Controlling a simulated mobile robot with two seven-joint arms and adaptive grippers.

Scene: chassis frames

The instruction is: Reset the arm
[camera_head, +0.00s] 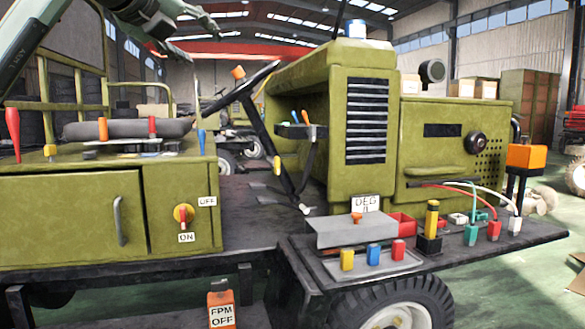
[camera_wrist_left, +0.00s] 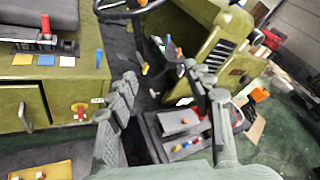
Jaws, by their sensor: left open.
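My left arm comes in from the top left corner of the head view. My left gripper (camera_head: 195,27) is high up, above the green vehicle chassis (camera_head: 300,90) and partly cut off by the top edge. In the left wrist view my left gripper (camera_wrist_left: 165,78) shows its two grey-green fingers spread wide, with nothing between them. Beyond the fingers are the dark floor of the chassis and a grey shelf (camera_wrist_left: 178,122) with small coloured pieces. My right gripper is not in view.
A red-yellow switch (camera_head: 183,214) sits on the green cabinet at left. A black side shelf (camera_head: 300,255) holds coloured blocks and plugs with cables. A steering column (camera_head: 262,110) rises mid-chassis. An orange box (camera_head: 525,157) stands at right. The air around my left gripper looks clear.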

